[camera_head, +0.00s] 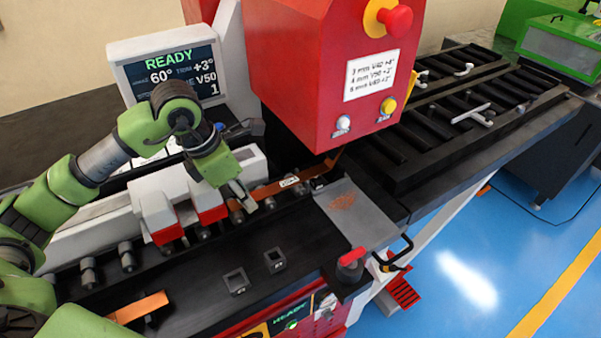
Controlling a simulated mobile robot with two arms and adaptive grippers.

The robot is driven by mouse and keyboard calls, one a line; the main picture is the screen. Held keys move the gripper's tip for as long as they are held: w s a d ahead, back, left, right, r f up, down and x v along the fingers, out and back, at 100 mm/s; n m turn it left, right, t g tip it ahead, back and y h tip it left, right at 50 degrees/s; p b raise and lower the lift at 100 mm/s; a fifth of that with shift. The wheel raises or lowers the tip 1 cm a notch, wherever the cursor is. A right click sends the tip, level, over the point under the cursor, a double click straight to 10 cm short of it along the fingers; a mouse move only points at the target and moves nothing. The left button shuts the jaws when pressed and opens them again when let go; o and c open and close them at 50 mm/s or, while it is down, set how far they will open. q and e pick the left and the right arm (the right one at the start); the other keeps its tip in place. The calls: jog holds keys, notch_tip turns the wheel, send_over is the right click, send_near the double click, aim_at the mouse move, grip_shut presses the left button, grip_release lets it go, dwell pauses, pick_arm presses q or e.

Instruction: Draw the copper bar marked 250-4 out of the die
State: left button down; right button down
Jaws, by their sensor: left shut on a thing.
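The copper bar (268,189) lies along the roller bed, with a white label (289,182) whose print is too small to read surely. Its right end angles upward beneath the red press head (320,70), where the die is mostly hidden. My left gripper (243,202) is shut on the bar near its left end, just right of the red-and-white clamp blocks (180,205). My right gripper is not in view.
A grey plate with copper-coloured specks (350,212) lies right of the bar. Another copper piece (140,307) lies at the lower left. The screen (170,75) reads READY, 60°, +3°, V50.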

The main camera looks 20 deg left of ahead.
pick_arm(q)
jog(key=shift+r, duration=0.1)
jog(key=shift+r+p, duration=0.8)
jog(key=shift+r, duration=0.45)
jog(key=shift+s+d, duration=1.65)
jog(key=shift+d, duration=0.3)
jog(key=shift+s+d, duration=1.15)
jog(key=shift+d, duration=0.25)
jog(key=shift+s+d, duration=1.2)
jog(key=shift+d, duration=0.15)
jog(key=shift+s+d, duration=1.15)
jog(key=shift+d, duration=0.25)
jog(key=shift+r, duration=0.1)
